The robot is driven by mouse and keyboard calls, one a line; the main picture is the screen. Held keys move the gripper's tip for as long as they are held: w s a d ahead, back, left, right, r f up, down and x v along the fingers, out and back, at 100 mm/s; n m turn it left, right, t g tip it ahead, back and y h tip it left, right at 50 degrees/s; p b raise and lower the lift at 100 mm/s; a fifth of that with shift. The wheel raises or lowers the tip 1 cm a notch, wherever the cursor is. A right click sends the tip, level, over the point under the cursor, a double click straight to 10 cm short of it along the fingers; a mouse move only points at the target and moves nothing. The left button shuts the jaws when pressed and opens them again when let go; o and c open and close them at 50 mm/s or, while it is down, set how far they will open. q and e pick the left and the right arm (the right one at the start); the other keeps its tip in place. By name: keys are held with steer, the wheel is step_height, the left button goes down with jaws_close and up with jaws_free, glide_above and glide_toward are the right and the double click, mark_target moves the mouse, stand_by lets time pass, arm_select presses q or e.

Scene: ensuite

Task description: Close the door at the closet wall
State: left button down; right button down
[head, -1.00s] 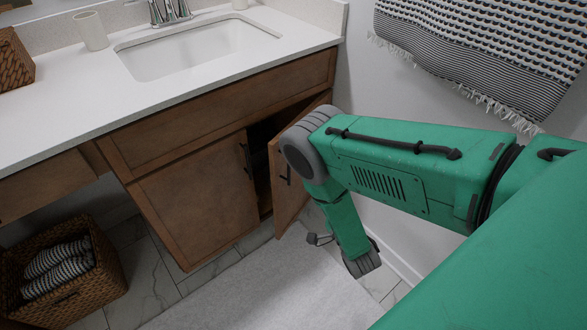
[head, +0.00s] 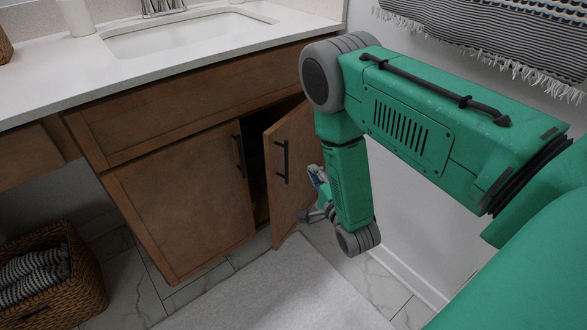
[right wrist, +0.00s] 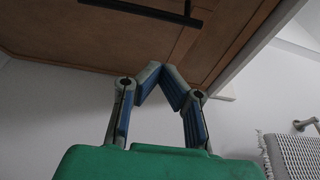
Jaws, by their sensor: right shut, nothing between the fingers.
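The brown cabinet door (head: 293,165) with a black bar handle (head: 282,161) stands ajar at the right end of the vanity, with a dark gap on its left. My right gripper (head: 314,190) is low beside the door's right edge, partly hidden by my green forearm. In the right wrist view the gripper (right wrist: 162,74) is shut and empty, its fingertips meeting just before the brown panel (right wrist: 220,35). Whether they touch it is unclear. A black handle (right wrist: 150,11) shows above. My left gripper is not in view.
The neighbouring cabinet door (head: 185,205) is closed. The white counter (head: 60,95) and sink (head: 185,35) are above. A wicker basket (head: 85,285) stands lower left, a pale rug (head: 280,295) in front. A white wall (head: 425,220) and striped towel (head: 490,40) are at right.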

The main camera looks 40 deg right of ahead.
steer(key=w+a+b, duration=0.1)
steer(key=w+b, duration=0.1)
steer(key=w, duration=0.4)
steer(key=shift+w+a, duration=0.3)
steer(key=shift+w, duration=0.1)
steer(key=shift+d+f, duration=0.1)
steer(key=shift+d, duration=0.05)
